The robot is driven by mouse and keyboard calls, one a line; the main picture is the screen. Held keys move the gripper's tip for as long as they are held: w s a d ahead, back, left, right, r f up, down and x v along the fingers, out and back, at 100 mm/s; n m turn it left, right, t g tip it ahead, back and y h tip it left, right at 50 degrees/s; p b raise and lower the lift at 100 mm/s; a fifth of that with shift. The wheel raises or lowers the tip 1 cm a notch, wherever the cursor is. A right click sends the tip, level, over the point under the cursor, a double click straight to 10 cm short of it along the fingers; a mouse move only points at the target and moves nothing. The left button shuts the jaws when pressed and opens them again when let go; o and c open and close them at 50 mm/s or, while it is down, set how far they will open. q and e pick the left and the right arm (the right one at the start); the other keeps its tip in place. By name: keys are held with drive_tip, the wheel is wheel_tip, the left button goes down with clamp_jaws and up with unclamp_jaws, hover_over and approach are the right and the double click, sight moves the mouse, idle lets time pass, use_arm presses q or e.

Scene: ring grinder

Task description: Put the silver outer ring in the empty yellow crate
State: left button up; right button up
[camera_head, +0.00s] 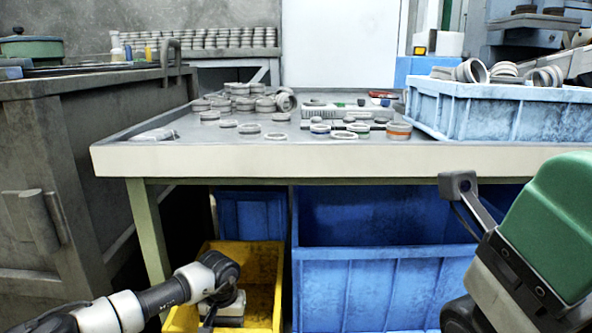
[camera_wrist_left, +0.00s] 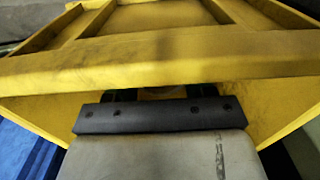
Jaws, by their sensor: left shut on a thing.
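The yellow crate (camera_head: 264,265) stands on the floor under the front left of the table; its wall fills much of the left wrist view (camera_wrist_left: 160,68). My left arm reaches down to it, and my left gripper (camera_head: 208,318) is at the crate's opening, pointing down. In the left wrist view the gripper (camera_wrist_left: 152,94) is shut on the silver outer ring (camera_wrist_left: 163,92), of which only a small grey sliver shows between the dark fingers. The ring is hidden in the head view. I cannot tell whether it touches the crate. My right gripper is not in view.
The table (camera_head: 300,160) bears several loose rings and has its edge above the crate. A large blue crate (camera_head: 385,285) stands right of the yellow one. A light blue crate (camera_head: 510,110) of rings is on the table. A grey cabinet (camera_head: 50,190) stands left.

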use_arm(q)
drive_tip(key=shift+f+b, duration=0.45)
drive_tip(key=shift+f, duration=0.35)
drive_tip(key=shift+f+b, duration=0.75)
drive_tip(key=shift+f, duration=0.25)
drive_tip(key=shift+f+b, duration=0.6)
drive_tip(key=shift+f, duration=0.15)
drive_tip(key=o, duration=1.1)
drive_tip(key=shift+c, duration=0.2)
drive_tip(key=shift+r, duration=0.1)
